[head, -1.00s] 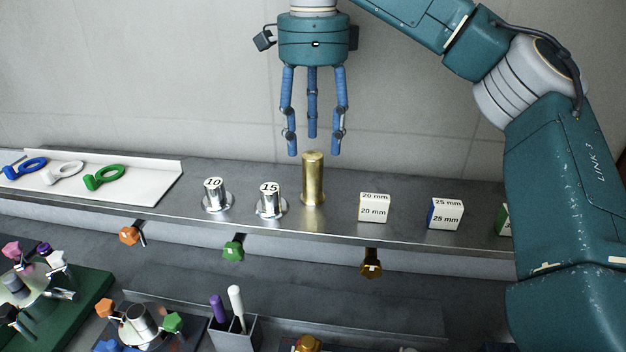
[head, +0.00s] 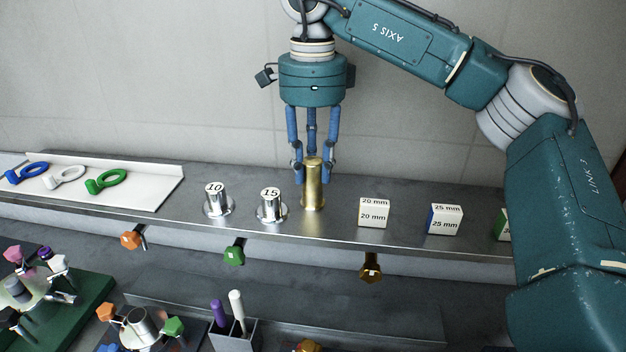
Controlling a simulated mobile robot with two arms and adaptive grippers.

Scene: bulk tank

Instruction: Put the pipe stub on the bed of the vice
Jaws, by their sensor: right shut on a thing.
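The brass cylinder (head: 313,196), which I take for the pipe stub, stands upright on the steel shelf (head: 335,234). My right gripper (head: 314,176) points straight down over it. Its blue fingers are shut around the cylinder's upper part. The cylinder's foot still appears to rest on the shelf. I cannot pick out the vice or its bed for certain in the head view. My left gripper is not in view.
Silver flanged posts marked 10 (head: 216,200) and 15 (head: 270,206) stand left of the cylinder. Blocks marked 20 mm (head: 374,213) and 25 mm (head: 445,219) stand right. A white tray (head: 150,188) holds ring-ended tools. Below are knobbed fixtures (head: 140,325) and a grey holder (head: 245,335).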

